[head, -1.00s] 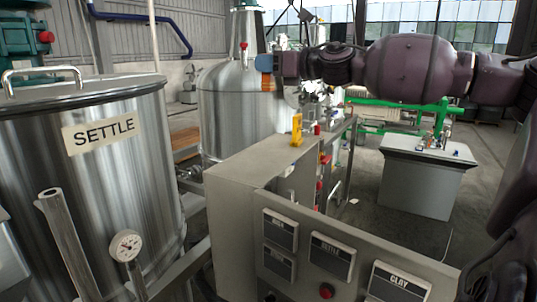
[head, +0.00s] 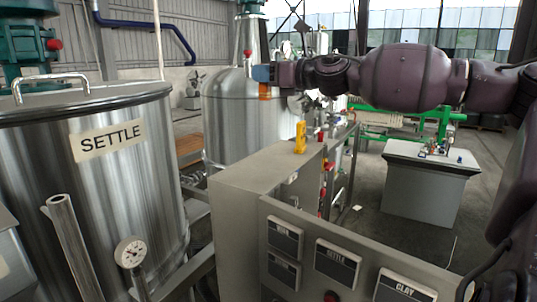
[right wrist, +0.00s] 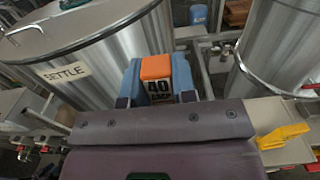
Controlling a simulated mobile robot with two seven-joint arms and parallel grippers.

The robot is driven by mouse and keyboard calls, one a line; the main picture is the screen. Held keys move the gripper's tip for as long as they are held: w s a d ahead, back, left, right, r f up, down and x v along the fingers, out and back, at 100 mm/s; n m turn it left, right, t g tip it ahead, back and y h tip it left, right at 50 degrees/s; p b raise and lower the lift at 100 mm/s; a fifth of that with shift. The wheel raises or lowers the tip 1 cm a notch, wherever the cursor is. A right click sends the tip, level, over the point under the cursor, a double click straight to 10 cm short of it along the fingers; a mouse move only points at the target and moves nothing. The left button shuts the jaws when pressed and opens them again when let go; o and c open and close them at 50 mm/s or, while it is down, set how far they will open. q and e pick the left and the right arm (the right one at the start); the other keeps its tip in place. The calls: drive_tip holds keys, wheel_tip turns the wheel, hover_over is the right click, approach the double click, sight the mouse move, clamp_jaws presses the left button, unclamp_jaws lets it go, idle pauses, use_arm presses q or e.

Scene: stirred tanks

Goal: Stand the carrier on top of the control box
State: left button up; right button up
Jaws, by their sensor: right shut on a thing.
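The grey control box (head: 236,225) stands below in the middle of the head view. The carrier is apart from it, above and beyond its top. My left gripper is not in view.
A yellow object (head: 300,138) stands on the control box's top, near its far right side. The SETTLE tank (head: 85,200) is at the left, another steel tank (head: 225,125) behind. A grey cabinet (head: 418,190) stands at the right. The near top looks clear.

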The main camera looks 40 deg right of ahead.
wheel_tip(320, 180, down, 19)
drive_tip(key=shift+r+p, duration=0.1)
drive_tip(key=shift+p, duration=1)
drive_tip(key=shift+d+f, duration=0.1)
drive_tip(key=shift+f, duration=0.15)
drive_tip(key=o, duration=0.9)
drive_tip(key=shift+o, duration=0.2)
drive_tip(key=shift+r, duration=0.15)
drive_tip(key=shift+s, duration=0.1)
drive_tip(key=shift+b+v, duration=0.6)
drive_tip(key=shift+v, duration=1.35)
drive_tip(key=v, duration=0.8)
drive_tip(key=shift+r, duration=0.1)
